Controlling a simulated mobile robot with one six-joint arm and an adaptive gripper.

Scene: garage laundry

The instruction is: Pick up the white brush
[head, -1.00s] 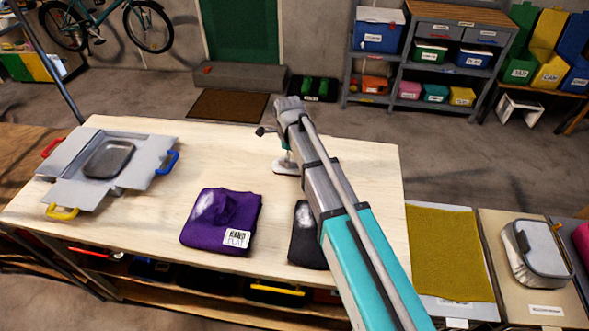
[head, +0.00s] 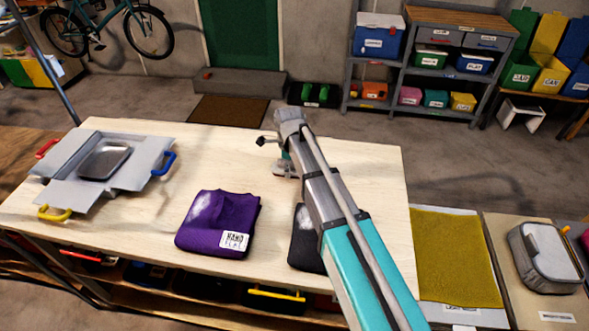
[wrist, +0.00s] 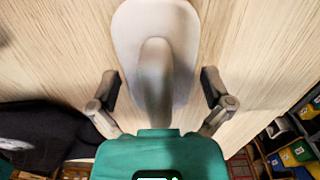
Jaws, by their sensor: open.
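The white brush (wrist: 160,30) lies on the pale wooden table and fills the middle of the wrist view, its rounded handle toward me. In the head view a bit of the white brush (head: 284,174) shows under my wrist, near the table's back edge. My gripper (wrist: 160,88) is open just above it, with one finger on each side of the handle. I see a gap between each finger and the handle. In the head view my own wrist hides most of the fingers.
A folded purple cloth (head: 215,218) and a dark cloth (head: 304,250) lie toward the table's front. A grey box with open flaps (head: 145,176) stands at the left. A mustard mat (head: 452,262) lies on a surface to the right. The table's middle is clear.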

